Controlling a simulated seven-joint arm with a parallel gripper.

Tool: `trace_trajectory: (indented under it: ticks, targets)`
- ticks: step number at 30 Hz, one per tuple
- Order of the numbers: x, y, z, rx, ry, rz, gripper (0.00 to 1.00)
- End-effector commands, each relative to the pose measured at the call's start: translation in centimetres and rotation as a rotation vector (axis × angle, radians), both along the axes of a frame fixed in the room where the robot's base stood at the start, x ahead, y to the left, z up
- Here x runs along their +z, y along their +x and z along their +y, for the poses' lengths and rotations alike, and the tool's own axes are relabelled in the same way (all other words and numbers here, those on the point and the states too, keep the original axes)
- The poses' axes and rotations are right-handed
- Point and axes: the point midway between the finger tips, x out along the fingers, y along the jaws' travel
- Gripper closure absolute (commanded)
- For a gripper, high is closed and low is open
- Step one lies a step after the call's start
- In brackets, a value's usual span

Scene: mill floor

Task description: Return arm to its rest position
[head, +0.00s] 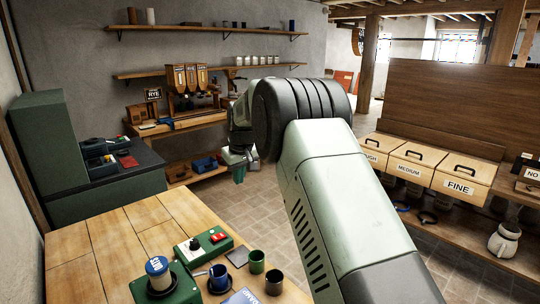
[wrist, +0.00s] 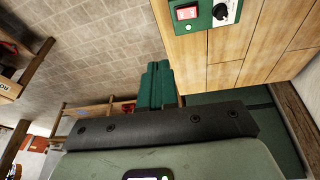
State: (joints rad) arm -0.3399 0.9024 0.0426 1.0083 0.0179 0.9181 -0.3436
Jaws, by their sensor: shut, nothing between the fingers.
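My gripper (head: 239,172) shows in the head view past the far edge of the wooden table, with my arm partly in front of it. It is above the tiled floor, clear of the table top. In the wrist view my gripper's two green fingers (wrist: 155,70) are together with nothing between them. The fingers are over the floor beside the table edge. No object is in contact with them.
A dark green bench (head: 70,170) stands at left. Labelled bins (head: 462,173) are at right. Tiled floor (head: 262,210) lies open between.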

Motion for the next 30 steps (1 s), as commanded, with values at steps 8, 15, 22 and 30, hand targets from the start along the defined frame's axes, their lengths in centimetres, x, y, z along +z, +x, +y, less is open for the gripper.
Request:
trace_trajectory:
  ticks: [8,15,22,30]
  targets:
    - [12.9,-7.4,-8.3,-0.156,0.017,-0.046,1.00]
    - [19.4,-17.0,-14.8,-0.295,0.035,-0.079,1.00]
    - [21.4,-27.9,-20.0,-0.433,0.059,-0.112,1.00]
    - [18.9,-39.5,-23.8,-0.577,0.091,-0.145,1.00]
